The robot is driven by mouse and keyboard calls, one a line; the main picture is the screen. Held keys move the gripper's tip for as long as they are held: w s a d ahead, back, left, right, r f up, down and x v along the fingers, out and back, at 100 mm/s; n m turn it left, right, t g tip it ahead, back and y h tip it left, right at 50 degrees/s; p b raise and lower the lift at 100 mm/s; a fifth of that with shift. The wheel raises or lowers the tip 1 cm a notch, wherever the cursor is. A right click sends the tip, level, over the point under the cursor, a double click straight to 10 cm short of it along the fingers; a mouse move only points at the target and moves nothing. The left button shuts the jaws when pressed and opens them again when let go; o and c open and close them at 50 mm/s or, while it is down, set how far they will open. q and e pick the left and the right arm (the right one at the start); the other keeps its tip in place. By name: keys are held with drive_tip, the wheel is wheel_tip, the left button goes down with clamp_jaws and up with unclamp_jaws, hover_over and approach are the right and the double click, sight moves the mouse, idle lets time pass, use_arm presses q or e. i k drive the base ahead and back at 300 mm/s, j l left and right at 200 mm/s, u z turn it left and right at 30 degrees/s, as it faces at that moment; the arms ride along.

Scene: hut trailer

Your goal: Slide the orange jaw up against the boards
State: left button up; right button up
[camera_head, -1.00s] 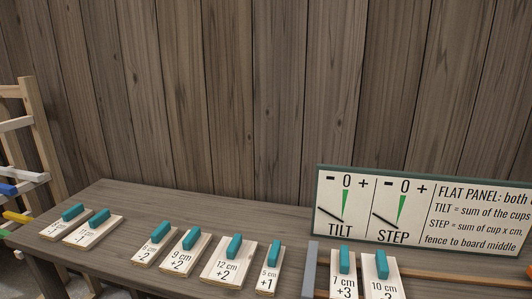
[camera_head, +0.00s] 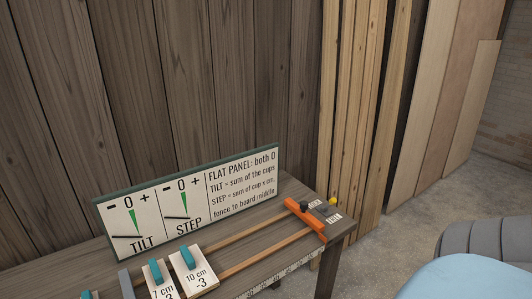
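The orange jaw (camera_head: 304,218) sits across the two orange-brown rails near the right end of the bench, with a dark knob (camera_head: 304,205) on it. Two labelled boards with teal handles stand at the left end of the rails: the 10 cm board (camera_head: 200,279) and the 7 cm board (camera_head: 164,291), partly cut off by the frame bottom. A grey fence (camera_head: 126,284) is left of them. A wide gap of bare rail separates the jaw from the 10 cm board. Neither of my grippers is in view.
A sign (camera_head: 232,193) with TILT and STEP dials stands behind the rails. A yellow knob (camera_head: 333,201) and small labels lie at the bench's right end. Tall planks lean against the wall at right. A grey rounded object (camera_head: 487,240) is at right.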

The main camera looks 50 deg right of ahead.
sight(300, 211)
drive_tip(key=z, duration=1.8)
drive_tip(key=i+l, duration=0.35)
drive_tip(key=l, duration=0.15)
drive_tip(key=i+l+u, duration=0.3)
drive_tip(key=l, duration=0.3)
drive_tip(key=i+l+u, duration=0.15)
drive_tip(key=l, duration=0.2)
drive_tip(key=i, duration=0.05)
